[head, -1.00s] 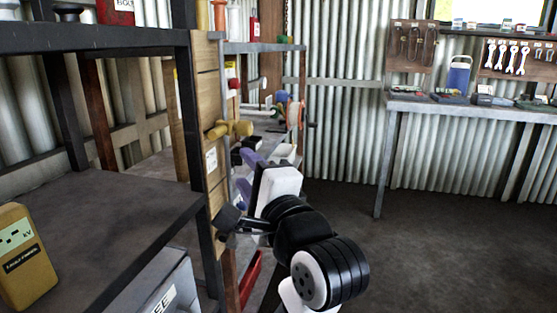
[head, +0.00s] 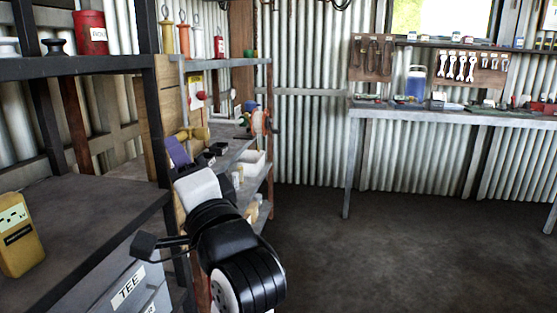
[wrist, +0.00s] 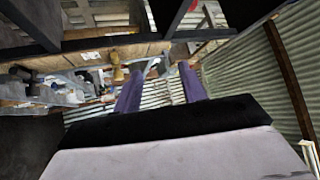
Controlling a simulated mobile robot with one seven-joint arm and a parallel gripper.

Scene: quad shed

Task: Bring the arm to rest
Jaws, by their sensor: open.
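My gripper (wrist: 160,78) shows its two purple fingers spread wide apart in the wrist view, with nothing between them. In the head view one purple finger of my gripper (head: 179,153) shows beside the wooden end panel of the shelving, near a yellow cylindrical fitting (head: 194,133). The fitting also shows in the wrist view (wrist: 118,74), left of the fingers. I cannot tell whether the finger touches the panel. My arm is bent and raised in front of the shelving.
A dark shelf (head: 75,215) on the left holds a yellow meter box (head: 18,235), with a grey drawer unit (head: 125,285) beneath. Shelves with small goods stand behind my arm. A workbench (head: 450,115) runs along the back wall. The floor (head: 400,250) at right is clear.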

